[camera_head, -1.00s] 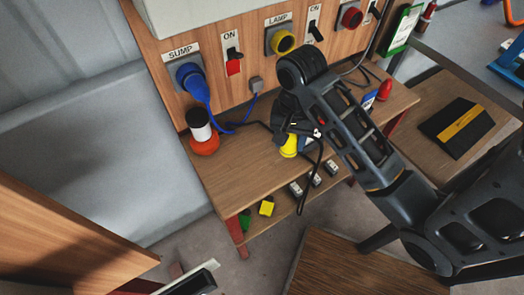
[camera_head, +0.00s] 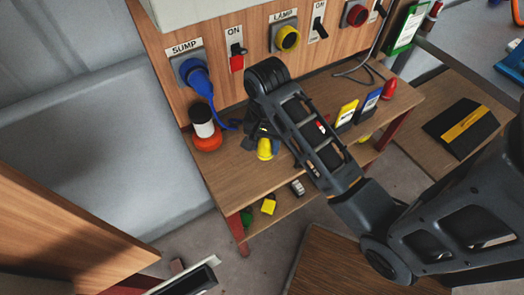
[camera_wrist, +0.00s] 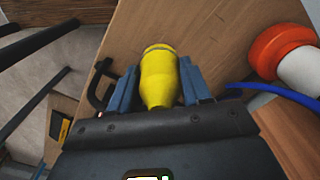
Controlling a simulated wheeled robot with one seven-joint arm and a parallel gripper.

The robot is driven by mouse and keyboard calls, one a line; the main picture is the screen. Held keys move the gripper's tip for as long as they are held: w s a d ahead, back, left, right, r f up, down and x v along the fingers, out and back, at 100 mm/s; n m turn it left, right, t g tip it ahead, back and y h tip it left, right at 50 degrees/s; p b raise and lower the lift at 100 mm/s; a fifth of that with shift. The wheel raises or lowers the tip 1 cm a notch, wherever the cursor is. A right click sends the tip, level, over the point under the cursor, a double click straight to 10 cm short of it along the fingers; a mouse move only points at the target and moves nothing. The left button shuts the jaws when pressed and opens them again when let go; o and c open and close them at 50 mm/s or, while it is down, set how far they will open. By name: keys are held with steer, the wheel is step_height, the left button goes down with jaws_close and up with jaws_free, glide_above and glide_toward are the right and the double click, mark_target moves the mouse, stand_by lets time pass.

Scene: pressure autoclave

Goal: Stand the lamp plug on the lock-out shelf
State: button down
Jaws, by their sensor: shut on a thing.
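The yellow lamp plug (camera_head: 265,149) is in my gripper (camera_head: 262,138), over the left part of the wooden upper shelf (camera_head: 225,172) below the switch panel. In the wrist view the plug (camera_wrist: 160,75) lies between the two blue-grey fingers (camera_wrist: 158,84), which are shut on it. Its wide grey-rimmed end points away from the wrist. I cannot tell whether the plug touches the shelf. The LAMP socket (camera_head: 287,39) on the panel shows its yellow face with no plug in it.
Yellow (camera_head: 346,113) and blue (camera_head: 370,101) tags and a red item (camera_head: 389,88) stand to the right. A lower shelf (camera_head: 283,203) holds small blocks.

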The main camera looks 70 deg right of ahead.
mark_target(262, 153)
steer(key=shift+w+a+f, duration=0.2)
steer(key=shift+w+f, duration=0.2)
steer(key=shift+f, duration=1.9)
steer(key=shift+f, duration=0.1)
steer(key=c, duration=0.5)
jaws_free()
steer(key=shift+r, duration=3.75)
steer(key=shift+r, duration=0.15)
